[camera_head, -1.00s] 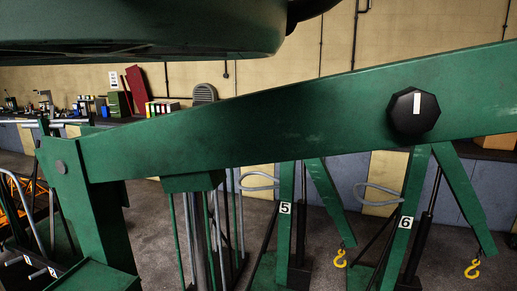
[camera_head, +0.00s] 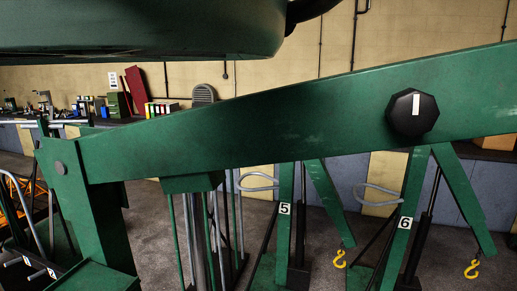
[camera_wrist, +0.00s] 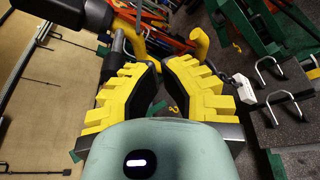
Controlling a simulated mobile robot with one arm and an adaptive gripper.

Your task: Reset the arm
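My gripper (camera_wrist: 160,70) shows only in the wrist view. Its two yellow, stepped fingers with dark pads stand apart, with floor showing between them. The gap is narrower toward the far end, and I see nothing held in it. In the head view my gripper is out of the picture. A long green beam (camera_head: 260,118) with a black round knob (camera_head: 413,111) crosses the head view, rising to the right. It joins a green post (camera_head: 92,215) at the left.
Green hoists numbered 5 (camera_head: 285,209) and 6 (camera_head: 405,223) stand behind the beam, with yellow hooks (camera_head: 339,259) hanging low. A cluttered workbench (camera_head: 130,120) runs along the back wall. A large green body (camera_head: 140,35) fills the top left. Bare floor (camera_head: 320,205) shows between the hoists.

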